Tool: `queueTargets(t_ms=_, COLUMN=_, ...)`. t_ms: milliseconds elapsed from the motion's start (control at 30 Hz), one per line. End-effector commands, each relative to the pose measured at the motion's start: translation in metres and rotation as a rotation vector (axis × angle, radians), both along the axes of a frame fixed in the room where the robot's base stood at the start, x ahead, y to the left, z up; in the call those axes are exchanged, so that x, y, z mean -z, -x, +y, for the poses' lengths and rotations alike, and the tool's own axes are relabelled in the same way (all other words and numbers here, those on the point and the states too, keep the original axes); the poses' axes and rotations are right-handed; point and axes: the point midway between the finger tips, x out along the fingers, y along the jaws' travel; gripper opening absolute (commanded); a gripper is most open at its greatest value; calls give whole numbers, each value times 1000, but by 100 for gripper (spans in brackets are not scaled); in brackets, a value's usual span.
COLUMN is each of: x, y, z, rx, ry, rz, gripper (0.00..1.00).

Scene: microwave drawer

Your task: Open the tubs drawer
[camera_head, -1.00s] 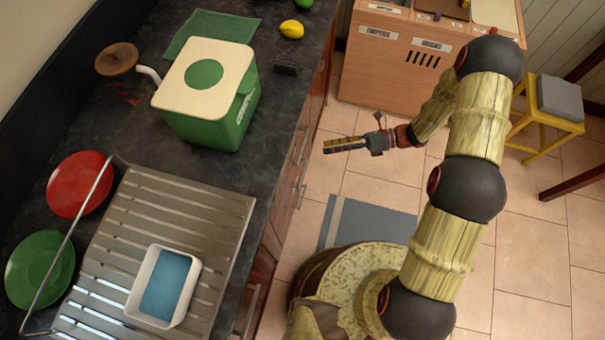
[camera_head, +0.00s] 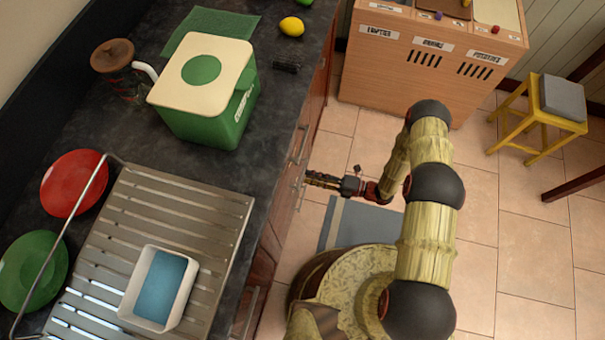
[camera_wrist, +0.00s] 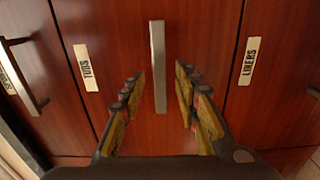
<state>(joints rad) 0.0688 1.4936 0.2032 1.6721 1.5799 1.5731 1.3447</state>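The tubs drawer (camera_wrist: 120,30) is a red-brown wood front with a white TUBS label (camera_wrist: 85,67) at its left in the wrist view. It looks shut, level with the fronts beside it. Its pale metal bar handle (camera_wrist: 158,60) runs up and down in the picture. My gripper (camera_wrist: 160,78) is open, with one finger on each side of the handle and a gap showing on both sides. How deep the fingertips reach around the bar is unclear. In the head view my gripper (camera_head: 309,179) is at the cabinet front below the dark counter edge.
A front with a LINERS label (camera_wrist: 250,60) lies to the right in the wrist view, and another handle (camera_wrist: 22,76) to the left. In the head view, a wooden bin cabinet (camera_head: 430,60) and yellow stool (camera_head: 540,115) stand beyond my arm. Tiled floor is open at right.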

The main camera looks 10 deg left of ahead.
Motion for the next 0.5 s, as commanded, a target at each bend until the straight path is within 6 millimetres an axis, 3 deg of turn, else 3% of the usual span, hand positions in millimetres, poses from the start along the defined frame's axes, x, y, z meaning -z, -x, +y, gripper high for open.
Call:
queueTargets(t_ms=200, x=1, y=-2, z=29, rx=-2, ry=0, rz=-1, gripper=32)
queueTargets(t_ms=500, x=0, y=-3, z=40, rx=0, ry=0, rz=-1, gripper=32)
